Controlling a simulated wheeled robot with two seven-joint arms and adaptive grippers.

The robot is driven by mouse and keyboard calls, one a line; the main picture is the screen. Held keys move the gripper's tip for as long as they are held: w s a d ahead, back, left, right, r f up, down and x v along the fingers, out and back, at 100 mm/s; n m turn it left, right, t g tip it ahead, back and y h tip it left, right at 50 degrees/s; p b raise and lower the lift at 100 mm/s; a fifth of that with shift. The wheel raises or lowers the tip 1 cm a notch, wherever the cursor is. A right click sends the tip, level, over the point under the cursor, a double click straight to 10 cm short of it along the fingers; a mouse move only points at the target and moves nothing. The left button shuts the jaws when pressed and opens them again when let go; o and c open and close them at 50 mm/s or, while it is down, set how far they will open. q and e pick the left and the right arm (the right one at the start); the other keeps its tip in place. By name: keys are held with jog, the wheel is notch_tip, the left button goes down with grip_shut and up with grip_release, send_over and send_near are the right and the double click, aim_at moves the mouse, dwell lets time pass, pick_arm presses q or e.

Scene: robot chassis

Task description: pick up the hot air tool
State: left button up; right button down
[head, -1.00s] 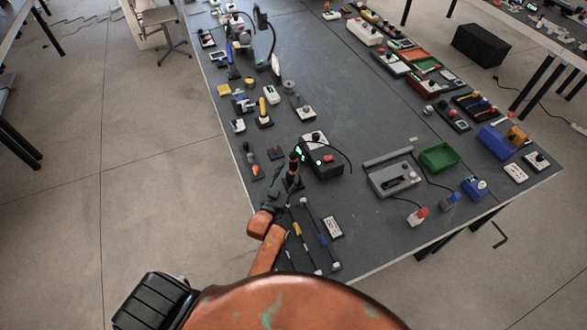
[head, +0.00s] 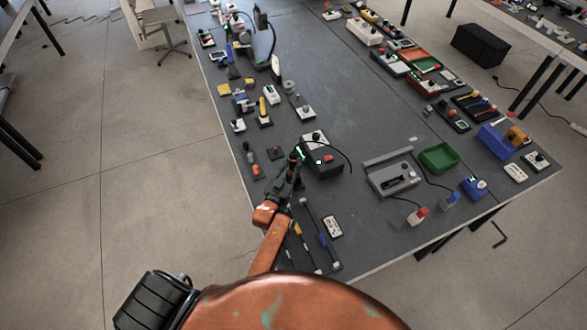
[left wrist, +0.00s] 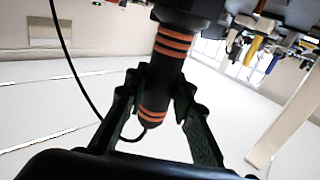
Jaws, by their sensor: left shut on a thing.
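The hot air tool (left wrist: 165,70) is a black cylindrical handle with orange rings, seen in the left wrist view with a thin black cable beside it. My left gripper (left wrist: 160,88) is shut around this handle, one dark finger on each side. In the head view my left gripper (head: 292,170) is at the left side of a black station box (head: 324,168), by the near left part of the table. There the gripper hides most of the tool. My right gripper is not in view.
A grey station (head: 392,176) and a green tray (head: 438,157) stand to the right on the dark table (head: 350,110). Long thin tools (head: 322,238) and a white power strip (head: 333,226) lie in front. Small tools line the left edge. The table's middle is clear.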

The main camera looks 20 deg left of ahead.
aim_at(293, 154)
pick_arm(q)
jog(key=c, duration=0.3)
jog(key=shift+r, duration=0.1)
jog(key=shift+c, duration=0.2)
notch_tip(293, 154, up, 10)
jog(key=shift+f+p, duration=0.1)
jog(key=shift+p, duration=0.3)
